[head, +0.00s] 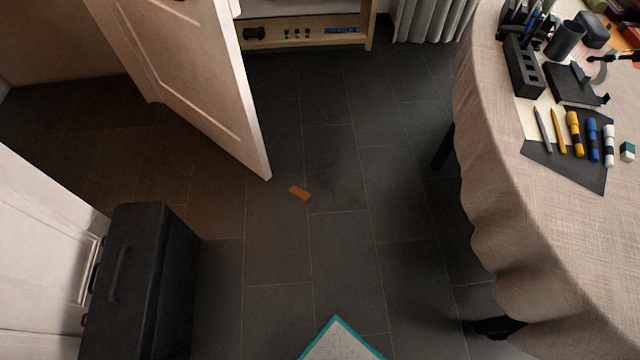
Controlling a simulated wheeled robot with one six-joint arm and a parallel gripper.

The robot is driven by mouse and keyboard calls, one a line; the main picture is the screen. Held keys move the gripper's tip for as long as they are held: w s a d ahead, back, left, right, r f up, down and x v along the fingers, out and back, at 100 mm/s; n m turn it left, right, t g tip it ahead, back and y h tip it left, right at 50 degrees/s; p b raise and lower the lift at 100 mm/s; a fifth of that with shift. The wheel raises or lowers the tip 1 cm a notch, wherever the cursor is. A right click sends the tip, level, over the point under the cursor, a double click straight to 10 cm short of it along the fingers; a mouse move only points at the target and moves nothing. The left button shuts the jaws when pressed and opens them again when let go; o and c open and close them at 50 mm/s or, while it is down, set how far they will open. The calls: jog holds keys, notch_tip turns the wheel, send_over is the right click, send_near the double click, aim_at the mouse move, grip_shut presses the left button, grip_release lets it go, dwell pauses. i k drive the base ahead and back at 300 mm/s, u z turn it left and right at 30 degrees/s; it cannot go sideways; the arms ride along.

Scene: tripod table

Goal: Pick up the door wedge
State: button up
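The door wedge (300,193) is a small orange-brown block. It lies on the dark tiled floor near the middle of the head view, just right of the bottom corner of an open white door (200,85). A short gap of floor shows between the wedge and the door's corner. Nothing covers the wedge. My gripper is not in the head view.
A black case (140,280) stands at the lower left by a white panelled door (40,250). A cloth-covered table (560,230) with pens and desk items fills the right. A low wooden shelf (305,42) is at the back. Floor around the wedge is clear.

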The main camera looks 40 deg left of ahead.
aim_at(305, 197)
jog(key=u, duration=0.2)
jog(key=i, duration=0.75)
jog(key=u, duration=1.25)
jog(key=i, duration=0.65)
jog(key=u, duration=0.7)
